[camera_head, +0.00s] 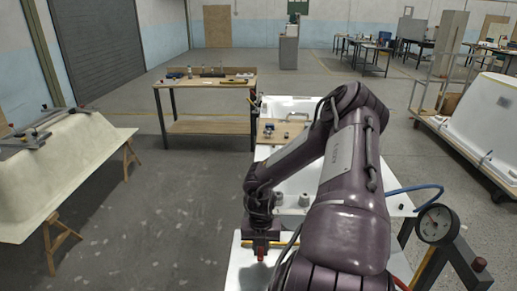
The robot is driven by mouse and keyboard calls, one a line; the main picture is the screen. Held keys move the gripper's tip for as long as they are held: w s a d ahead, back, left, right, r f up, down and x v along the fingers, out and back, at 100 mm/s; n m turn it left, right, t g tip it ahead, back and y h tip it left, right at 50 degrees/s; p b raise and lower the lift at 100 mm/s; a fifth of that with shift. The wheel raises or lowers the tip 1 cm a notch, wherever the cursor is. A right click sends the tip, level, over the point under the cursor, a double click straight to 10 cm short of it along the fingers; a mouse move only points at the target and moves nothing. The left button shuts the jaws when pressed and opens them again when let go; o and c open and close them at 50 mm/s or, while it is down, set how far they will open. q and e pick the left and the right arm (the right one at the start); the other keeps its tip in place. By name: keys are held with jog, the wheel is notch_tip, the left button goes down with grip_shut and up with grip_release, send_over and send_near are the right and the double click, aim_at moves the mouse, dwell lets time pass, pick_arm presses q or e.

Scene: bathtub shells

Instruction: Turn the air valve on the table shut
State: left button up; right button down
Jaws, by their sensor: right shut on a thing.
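My right gripper (261,246) points down at the near left part of the white table (240,268). It is shut on a small red part, which looks like the handle of the air valve (261,256). The fingers cover most of the valve, so I cannot tell its handle's angle. My left gripper is not in view.
Small grey cylinders (304,200) stand on the table beside my arm. A pale tub shell (65,170) rests on trestles at the left. Open floor lies between.

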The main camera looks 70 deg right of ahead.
aim_at(261, 251)
jog(key=shift+w+d+r, duration=0.1)
jog(key=shift+d+r, duration=0.05)
jog(key=shift+d, duration=0.1)
jog(key=c, duration=1.6)
grip_release()
jog(key=shift+o, duration=1.4)
jog(key=shift+a, duration=0.1)
notch_tip(261, 251, up, 8)
jog(key=shift+f+b, duration=0.15)
jog(key=shift+b, duration=0.4)
